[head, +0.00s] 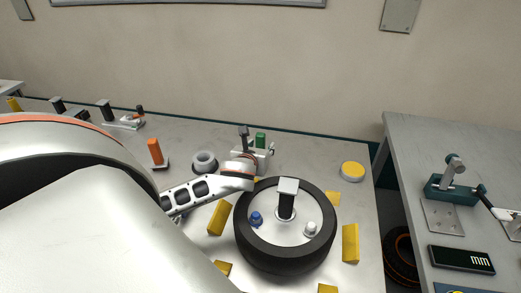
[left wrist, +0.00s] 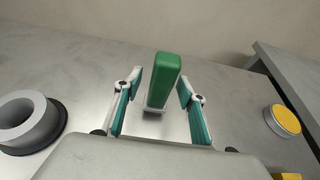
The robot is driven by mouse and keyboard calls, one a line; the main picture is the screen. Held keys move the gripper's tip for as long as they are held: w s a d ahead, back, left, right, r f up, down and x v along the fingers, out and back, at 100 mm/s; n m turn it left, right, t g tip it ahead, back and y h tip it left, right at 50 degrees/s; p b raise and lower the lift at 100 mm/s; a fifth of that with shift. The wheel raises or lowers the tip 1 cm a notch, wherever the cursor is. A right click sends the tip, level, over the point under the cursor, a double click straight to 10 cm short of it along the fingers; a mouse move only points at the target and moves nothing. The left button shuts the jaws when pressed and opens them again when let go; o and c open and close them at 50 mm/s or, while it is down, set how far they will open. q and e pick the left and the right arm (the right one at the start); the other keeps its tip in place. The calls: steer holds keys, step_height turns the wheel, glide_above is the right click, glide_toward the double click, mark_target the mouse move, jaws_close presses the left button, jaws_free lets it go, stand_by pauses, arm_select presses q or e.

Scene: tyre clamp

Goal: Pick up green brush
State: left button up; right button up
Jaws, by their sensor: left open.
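The green brush (head: 260,139) stands upright near the back edge of the table, partly hidden behind my left gripper (head: 254,157) in the head view. In the left wrist view its green block-shaped handle (left wrist: 163,80) rises between the two teal-padded fingers of my left gripper (left wrist: 160,92). The fingers are open, one on each side of the handle, with a gap showing on both sides. The lower part of the brush is only partly visible. My right gripper is not in view.
A tyre (head: 285,262) lies in front of the gripper, with yellow blocks (head: 350,243) around it. A grey ring (head: 204,160) and an orange-handled piece (head: 155,152) stand to the left. A yellow-topped round tin (head: 353,171) is at right, before a second table (head: 425,140).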

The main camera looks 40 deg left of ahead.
arm_select(q)
jaws_close()
steer(key=shift+r, duration=0.1)
